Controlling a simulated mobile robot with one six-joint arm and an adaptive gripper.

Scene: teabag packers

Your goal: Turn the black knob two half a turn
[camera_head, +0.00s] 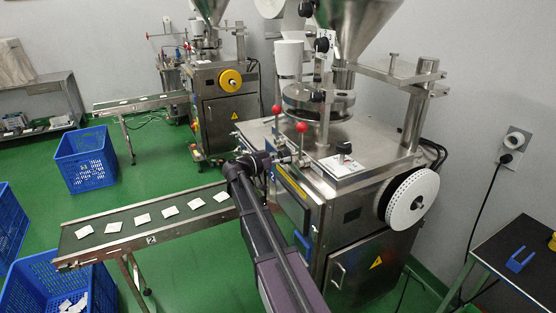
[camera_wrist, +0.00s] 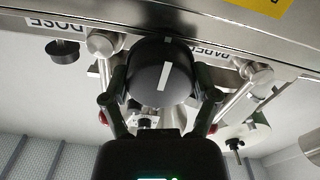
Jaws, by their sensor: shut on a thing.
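A round black knob (camera_wrist: 148,72) with a white stripe fills the middle of the wrist view. The stripe is nearly upright there, leaning slightly right at its top. My gripper (camera_wrist: 161,84) is shut on this knob, one finger on each side. In the head view my gripper (camera_head: 284,160) reaches the upper front of the near packing machine (camera_head: 340,235) and hides the held knob. A smaller black knob (camera_wrist: 62,50) shows beside the DOSE label in the wrist view. Another black knob (camera_head: 344,149) stands on a white plate on the machine top. I cannot read a number on the held knob.
Two red-tipped levers (camera_head: 302,128) (camera_head: 276,110) rise close to my gripper. A conveyor (camera_head: 150,230) with several teabags runs left. A blue crate (camera_head: 88,160) stands on the green floor. A white paper reel (camera_head: 412,199) is on the machine's right.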

